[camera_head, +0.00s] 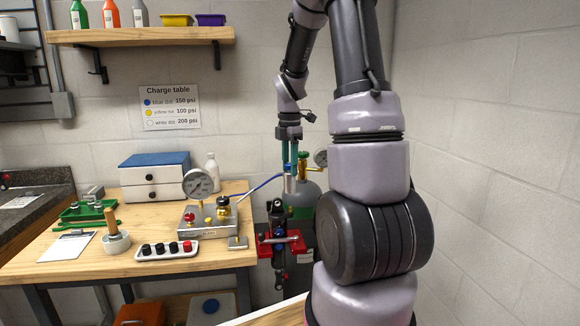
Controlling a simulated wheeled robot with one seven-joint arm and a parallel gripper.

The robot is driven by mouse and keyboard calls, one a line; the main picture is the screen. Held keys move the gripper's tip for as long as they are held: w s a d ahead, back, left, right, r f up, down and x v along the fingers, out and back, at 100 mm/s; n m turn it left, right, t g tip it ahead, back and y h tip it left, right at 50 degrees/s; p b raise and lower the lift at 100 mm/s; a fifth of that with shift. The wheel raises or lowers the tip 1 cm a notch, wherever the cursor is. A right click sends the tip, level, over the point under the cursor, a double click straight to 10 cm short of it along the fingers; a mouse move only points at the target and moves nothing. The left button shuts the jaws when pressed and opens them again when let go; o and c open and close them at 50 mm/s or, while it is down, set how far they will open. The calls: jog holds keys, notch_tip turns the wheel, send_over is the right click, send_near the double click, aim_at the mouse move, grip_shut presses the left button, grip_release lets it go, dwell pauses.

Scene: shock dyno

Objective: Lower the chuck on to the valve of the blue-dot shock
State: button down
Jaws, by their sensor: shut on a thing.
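My gripper (290,166) points down above the right end of the bench, its teal fingers shut on the chuck (290,184). The chuck is a small silvery cylinder with a blue hose (262,186) running left to the gauge block. A dark shock (278,249) stands upright in a red clamp (296,243) beyond the bench's right end, below the chuck and slightly left of it in the picture. A little blue shows on the shock, but I cannot make out a dot. The valve is too small to tell, and a gap shows between chuck and shock.
A gauge (197,183) stands on a metal block (208,221) on the wooden bench (90,262). A green gas cylinder (303,196) stands close behind the chuck, partly hidden by my arm. A white tray of caps (167,250) lies at the bench's front.

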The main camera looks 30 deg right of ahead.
aim_at(291, 185)
jog(key=shift+d+f, duration=0.1)
jog(key=shift+f, duration=3.25)
jog(key=shift+c, duration=1.5)
grip_release()
notch_tip(291, 185, up, 10)
jog(key=shift+f, duration=0.25)
jog(key=shift+r, duration=0.65)
